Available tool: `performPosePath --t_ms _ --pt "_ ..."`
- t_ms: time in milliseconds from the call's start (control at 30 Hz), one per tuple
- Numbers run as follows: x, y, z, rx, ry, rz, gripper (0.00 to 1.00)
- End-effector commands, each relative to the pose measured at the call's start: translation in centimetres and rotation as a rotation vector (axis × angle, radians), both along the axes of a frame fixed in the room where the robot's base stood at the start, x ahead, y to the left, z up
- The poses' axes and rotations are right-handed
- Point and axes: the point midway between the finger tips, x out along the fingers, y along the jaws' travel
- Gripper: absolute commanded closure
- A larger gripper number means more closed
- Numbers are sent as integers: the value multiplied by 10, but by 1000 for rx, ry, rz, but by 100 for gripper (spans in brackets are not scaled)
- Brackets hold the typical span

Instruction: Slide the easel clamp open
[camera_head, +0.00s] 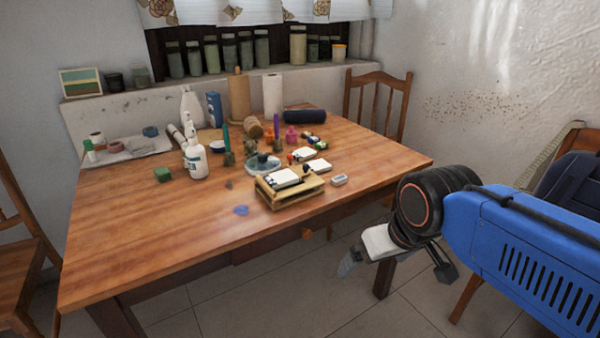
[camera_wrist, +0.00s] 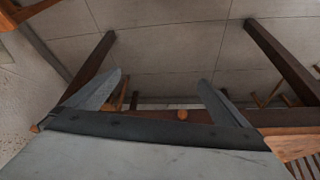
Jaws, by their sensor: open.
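The easel does not show there.
The wooden table (camera_head: 130,240) carries bottles, paint pots, rolls and brushes behind the easel. A small white block (camera_head: 339,180) lies just right of it. A round knob (camera_head: 307,233) sits under the table edge. Chairs (camera_head: 380,100) stand around; the front left tabletop is clear.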

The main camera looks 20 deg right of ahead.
Motion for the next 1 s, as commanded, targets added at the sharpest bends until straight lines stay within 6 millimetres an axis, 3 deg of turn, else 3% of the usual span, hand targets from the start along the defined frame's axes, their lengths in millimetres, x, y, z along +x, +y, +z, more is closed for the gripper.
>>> performPosePath --t_ms 100,267,400,700,1000 --pt "0 0 0 0 0 0 0" --pt "6 0 8 5 7 -8 38" --pt "27 2 35 20 36 -39 67" --pt "98 10 117 66 134 -156 67" --pt "174 21 183 95 232 -277 67"
